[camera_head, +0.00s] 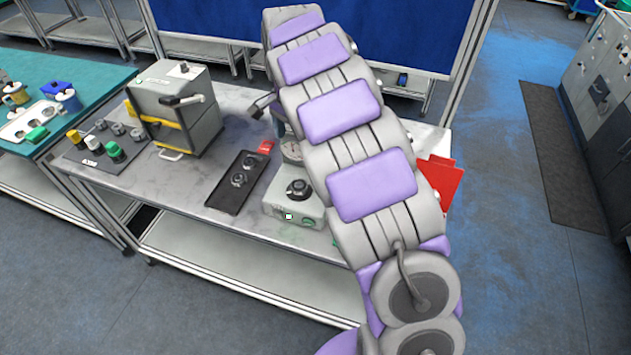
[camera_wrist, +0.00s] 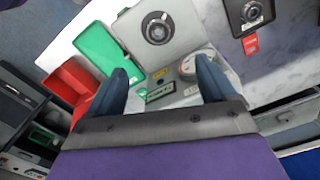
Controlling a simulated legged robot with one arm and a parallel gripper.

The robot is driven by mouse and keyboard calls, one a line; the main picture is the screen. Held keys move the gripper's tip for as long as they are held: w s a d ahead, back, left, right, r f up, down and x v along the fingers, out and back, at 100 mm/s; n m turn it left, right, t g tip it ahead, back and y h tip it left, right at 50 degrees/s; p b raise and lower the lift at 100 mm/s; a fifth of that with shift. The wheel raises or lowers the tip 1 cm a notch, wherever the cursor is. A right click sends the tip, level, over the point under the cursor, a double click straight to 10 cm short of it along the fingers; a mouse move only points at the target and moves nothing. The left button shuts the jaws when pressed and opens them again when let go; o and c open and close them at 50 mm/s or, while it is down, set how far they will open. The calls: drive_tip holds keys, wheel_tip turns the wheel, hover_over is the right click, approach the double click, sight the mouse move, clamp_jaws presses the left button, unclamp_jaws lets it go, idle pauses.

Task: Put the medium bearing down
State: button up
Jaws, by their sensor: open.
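A dark round bearing (camera_head: 297,189) lies on the flat top of a grey-white device (camera_head: 290,209). It also shows in the wrist view (camera_wrist: 157,28), on the grey plate (camera_wrist: 180,22). It looks like the medium bearing, but I cannot tell its size for sure. Two more bearings sit in the black tray (camera_head: 228,203) to its left in the head view. In the wrist view, my gripper (camera_wrist: 162,72) is open, with nothing between its fingers. The bearing lies beyond the fingertips, apart from them. My arm hides most of the gripper in the head view.
A round dial (camera_head: 292,150) stands behind the bearing on the device. A grey machine (camera_head: 178,105) and several parts stand on the left of the table. A green bin (camera_wrist: 105,47) and a red bin (camera_wrist: 72,79) lie left of the device in the wrist view.

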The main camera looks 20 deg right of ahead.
drive_tip(key=b, duration=0.2)
hover_over(299, 186)
drive_tip(key=f, duration=1.2)
drive_tip(key=shift+w+a+f, duration=0.15)
drive_tip(key=shift+a+f, duration=0.1)
drive_tip(key=shift+f, duration=0.05)
drive_tip(key=shift+d+f+b, duration=0.15)
drive_tip(key=shift+f+b, duration=0.2)
drive_tip(key=shift+f, duration=0.95)
drive_tip(key=shift+d+f+b, duration=0.15)
drive_tip(key=shift+f+b, duration=0.15)
drive_tip(key=shift+f, duration=0.95)
drive_tip(key=shift+c, duration=0.5)
drive_tip(key=shift+r, duration=0.1)
drive_tip(key=c, duration=1.3)
